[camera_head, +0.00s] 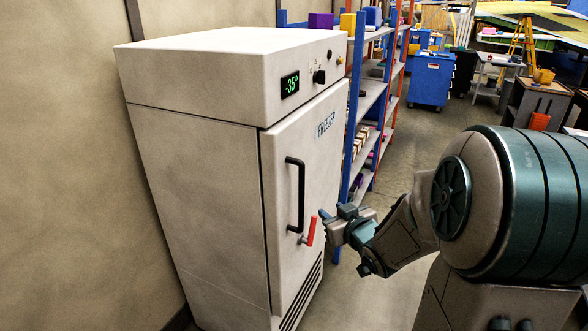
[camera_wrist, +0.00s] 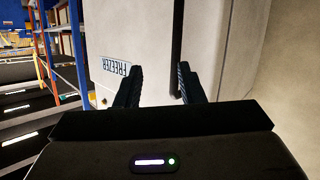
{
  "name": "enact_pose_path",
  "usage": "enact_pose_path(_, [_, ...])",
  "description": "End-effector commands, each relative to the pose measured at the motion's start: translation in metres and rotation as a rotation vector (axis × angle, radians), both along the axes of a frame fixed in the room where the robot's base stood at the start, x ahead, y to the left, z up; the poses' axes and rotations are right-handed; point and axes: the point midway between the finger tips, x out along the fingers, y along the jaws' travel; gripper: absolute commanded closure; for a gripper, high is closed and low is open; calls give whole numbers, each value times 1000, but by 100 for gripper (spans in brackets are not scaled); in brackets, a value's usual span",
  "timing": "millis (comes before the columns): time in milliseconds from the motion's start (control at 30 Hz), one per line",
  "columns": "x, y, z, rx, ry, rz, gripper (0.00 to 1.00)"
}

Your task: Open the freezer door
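The freezer (camera_head: 200,150) is a tall off-white cabinet with its door (camera_head: 315,150) shut. A black vertical bar handle (camera_head: 295,195) is on the door, with a red lever (camera_head: 309,232) just right of its lower end. My gripper (camera_head: 325,219) is in front of the door, right of the handle and close to the lever. In the wrist view my gripper (camera_wrist: 160,75) is open with nothing held. There the black handle (camera_wrist: 177,40) runs down to beside the right fingertip; I cannot tell whether they touch. The lever does not show in the wrist view.
A blue and orange shelf rack (camera_head: 368,110) with boxes stands right behind the freezer. A plain wall (camera_head: 60,160) is at the left. A blue cabinet (camera_head: 431,80) and workbenches are farther back. Open floor (camera_head: 415,140) lies between the rack and my arm.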

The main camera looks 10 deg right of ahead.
Motion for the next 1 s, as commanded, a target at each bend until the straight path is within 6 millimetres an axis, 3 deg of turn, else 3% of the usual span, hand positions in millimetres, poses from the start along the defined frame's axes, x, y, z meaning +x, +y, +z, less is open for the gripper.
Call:
enact_pose_path(200, [3,5,20,143,-180,114,65])
enact_pose_path(467, [8,10,30,196,-245,155,65])
enact_pose_path(1000, [99,44,31,196,-242,155,65])
